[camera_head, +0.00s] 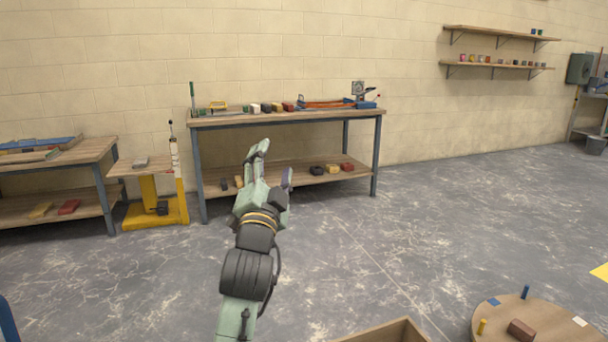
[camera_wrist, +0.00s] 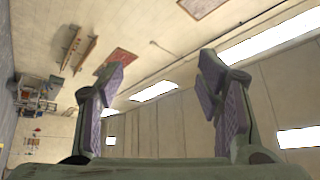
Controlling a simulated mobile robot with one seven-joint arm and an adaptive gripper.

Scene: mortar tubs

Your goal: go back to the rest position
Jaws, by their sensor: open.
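My gripper (camera_head: 272,165) is raised in the middle of the head view, in front of the workbench (camera_head: 225,122) by the back wall. Its two fingers stand apart with nothing between them. In the wrist view my gripper (camera_wrist: 164,95) shows both fingers with purple inner pads, spread wide and empty. My arm reaches up from the bottom of the head view.
A round wooden table (camera_head: 550,325) with pegs and blocks stands at the lower right. A wooden box (camera_head: 385,332) is at the bottom edge. A yellow stand (camera_head: 150,215) and another bench (camera_head: 85,152) are at left. The middle right floor is clear.

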